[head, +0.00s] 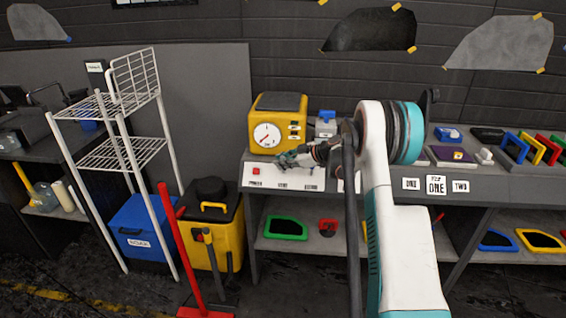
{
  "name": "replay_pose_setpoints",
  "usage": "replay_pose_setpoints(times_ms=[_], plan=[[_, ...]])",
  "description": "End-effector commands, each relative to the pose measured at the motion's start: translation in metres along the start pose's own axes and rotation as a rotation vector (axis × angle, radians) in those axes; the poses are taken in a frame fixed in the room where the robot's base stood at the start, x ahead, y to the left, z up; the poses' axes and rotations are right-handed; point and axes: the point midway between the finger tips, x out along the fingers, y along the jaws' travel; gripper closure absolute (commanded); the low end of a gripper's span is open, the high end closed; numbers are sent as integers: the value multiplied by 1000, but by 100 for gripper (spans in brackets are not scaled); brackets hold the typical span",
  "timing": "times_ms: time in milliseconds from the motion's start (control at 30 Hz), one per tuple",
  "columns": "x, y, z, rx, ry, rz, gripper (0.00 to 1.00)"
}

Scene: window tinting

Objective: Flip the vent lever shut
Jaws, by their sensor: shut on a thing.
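My gripper (284,160) is low over the front of the bench, just in front of the yellow machine (279,122) with a round white dial. Its fingers are right above the middle small label (283,186) on the bench's front panel, which seems to read VENT. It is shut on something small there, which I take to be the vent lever. The fingers cover the lever, so its angle cannot be told. A red button (256,171) is on the panel left of my gripper. A grey box with a blue top (327,118) stands right of the machine.
My arm hides part of the bench (480,187). Several coloured frames (530,148) stand at its right. A white wire rack (124,150), blue bin (141,228), yellow bucket (214,235) and red-handled squeegee (180,250) stand at left.

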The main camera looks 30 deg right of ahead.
Motion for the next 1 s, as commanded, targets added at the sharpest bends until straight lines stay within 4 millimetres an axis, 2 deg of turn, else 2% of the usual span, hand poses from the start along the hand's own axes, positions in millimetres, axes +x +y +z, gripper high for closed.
replay_pose_setpoints(times_ms=[67, 100, 167, 500, 633, 767, 1000], plan=[[0, 1, 0, 1, -1, 3, 100], [0, 1, 0, 1, -1, 3, 76], [0, 1, 0, 0, -1, 3, 62], [-1, 1, 0, 0, 0, 2, 62], [-10, 1, 0, 0, 0, 3, 62], [-31, 1, 0, 1, 0, 5, 62], [-80, 1, 0, 1, 0, 4, 62]])
